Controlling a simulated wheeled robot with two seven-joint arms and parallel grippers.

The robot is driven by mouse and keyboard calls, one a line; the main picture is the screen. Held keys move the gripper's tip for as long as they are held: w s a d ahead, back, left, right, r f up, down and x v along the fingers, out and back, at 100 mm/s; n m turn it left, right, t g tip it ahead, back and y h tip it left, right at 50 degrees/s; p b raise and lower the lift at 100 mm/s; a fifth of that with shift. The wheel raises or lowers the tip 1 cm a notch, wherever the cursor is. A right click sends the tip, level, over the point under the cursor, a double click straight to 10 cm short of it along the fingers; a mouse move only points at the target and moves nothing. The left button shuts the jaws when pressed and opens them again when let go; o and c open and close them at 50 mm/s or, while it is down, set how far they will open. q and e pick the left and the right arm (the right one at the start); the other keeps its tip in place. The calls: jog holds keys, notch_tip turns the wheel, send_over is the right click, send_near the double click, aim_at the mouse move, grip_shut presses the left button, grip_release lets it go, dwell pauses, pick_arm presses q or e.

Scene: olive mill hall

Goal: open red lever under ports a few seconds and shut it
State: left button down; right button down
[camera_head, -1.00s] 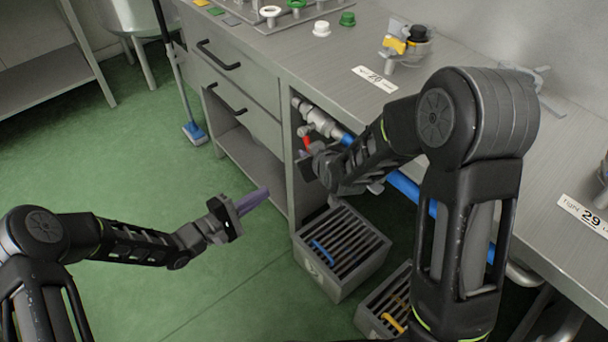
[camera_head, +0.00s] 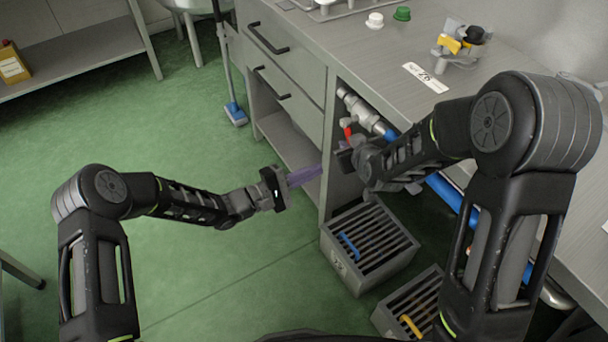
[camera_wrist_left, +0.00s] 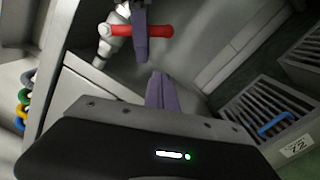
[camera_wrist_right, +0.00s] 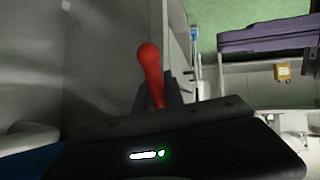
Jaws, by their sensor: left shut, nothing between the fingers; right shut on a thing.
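The red lever (camera_head: 348,132) sits on a grey metal valve (camera_head: 357,108) in the open bay under the bench. My right gripper (camera_head: 344,158) is shut on the lever. The right wrist view shows the lever's rounded red end (camera_wrist_right: 149,57) sticking up beyond the fingers. The left wrist view shows the lever as a red bar (camera_wrist_left: 155,31) crossing behind a purple finger of my right gripper. My left gripper (camera_head: 318,172) is shut and empty, its purple fingers pointing at the bay, short of the lever. The ports cannot be made out clearly.
A slatted grey crate (camera_head: 335,262) with a blue handle stands on the floor below the bay, a second crate (camera_head: 385,322) beside it. A blue pipe (camera_head: 445,193) runs under the bench. A blue-headed broom (camera_head: 235,114) stands left of the drawers. Green floor at left is open.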

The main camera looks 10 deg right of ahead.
pick_arm(q)
jog(key=s+d+r, duration=0.1)
jog(key=d, duration=0.6)
jog(key=shift+d+r, duration=0.2)
jog(key=shift+r, duration=0.15)
jog(key=shift+s+d+r+n, duration=0.15)
jog(key=shift+s+d+r, duration=0.1)
jog(key=shift+s, duration=0.15)
jog(key=shift+s+d+r+n, duration=0.15)
jog(key=shift+s+d+r, duration=0.05)
jog(key=shift+s, duration=0.2)
pick_arm(e)
jog(key=shift+a, duration=0.1)
jog(key=c, duration=1.8)
grip_release()
pick_arm(q)
jog(key=shift+w+a+f, duration=0.1)
jog(key=shift+w, duration=0.05)
pick_arm(e)
jog(key=o, duration=0.4)
jog(key=shift+c, duration=0.2)
